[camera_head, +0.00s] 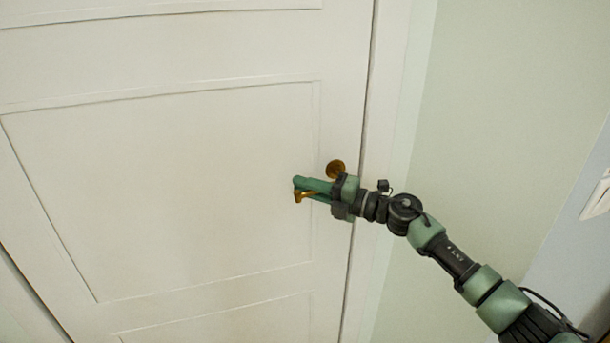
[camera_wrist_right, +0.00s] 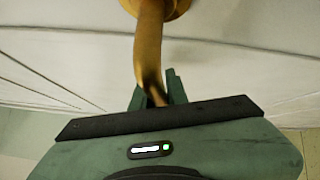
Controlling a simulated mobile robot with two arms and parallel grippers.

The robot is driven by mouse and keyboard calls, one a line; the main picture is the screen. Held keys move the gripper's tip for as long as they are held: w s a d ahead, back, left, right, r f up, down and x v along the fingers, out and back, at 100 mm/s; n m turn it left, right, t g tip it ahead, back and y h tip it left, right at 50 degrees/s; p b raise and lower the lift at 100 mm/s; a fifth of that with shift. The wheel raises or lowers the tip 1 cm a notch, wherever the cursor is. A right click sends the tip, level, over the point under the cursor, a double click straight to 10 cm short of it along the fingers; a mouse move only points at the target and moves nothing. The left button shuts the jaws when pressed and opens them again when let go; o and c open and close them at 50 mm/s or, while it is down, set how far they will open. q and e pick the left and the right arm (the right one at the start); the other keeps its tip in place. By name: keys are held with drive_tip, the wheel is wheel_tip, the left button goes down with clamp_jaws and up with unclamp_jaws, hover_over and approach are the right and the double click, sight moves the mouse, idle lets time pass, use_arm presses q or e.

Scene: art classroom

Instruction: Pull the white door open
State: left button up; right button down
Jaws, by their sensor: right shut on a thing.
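The white panelled door (camera_head: 170,185) fills the left and middle of the head view and looks closed against its frame. A brass handle (camera_head: 300,196) with a round base sits near its right edge. My right gripper (camera_head: 312,190) is at the handle, its green fingers shut on it and hiding most of the lever. In the right wrist view the brass handle (camera_wrist_right: 149,45) curves down from its base to between the fingers of my right gripper (camera_wrist_right: 160,92). My left gripper is not in view.
A white door frame (camera_head: 388,150) runs down the right side of the door. No loose objects show near the door.

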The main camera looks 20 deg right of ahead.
sight(293, 201)
drive_tip(key=f+n+g+h+p, duration=0.1)
drive_tip(key=p, duration=0.2)
drive_tip(key=d+f+n+h+p, duration=0.1)
drive_tip(key=p, duration=0.2)
drive_tip(key=shift+f+n+g+h, duration=0.4)
drive_tip(key=shift+d+f+n+h+p, duration=0.35)
drive_tip(key=shift+f+p, duration=0.25)
drive_tip(key=shift+p, duration=0.5)
drive_tip(key=shift+f, duration=0.1)
drive_tip(key=shift+g, duration=0.3)
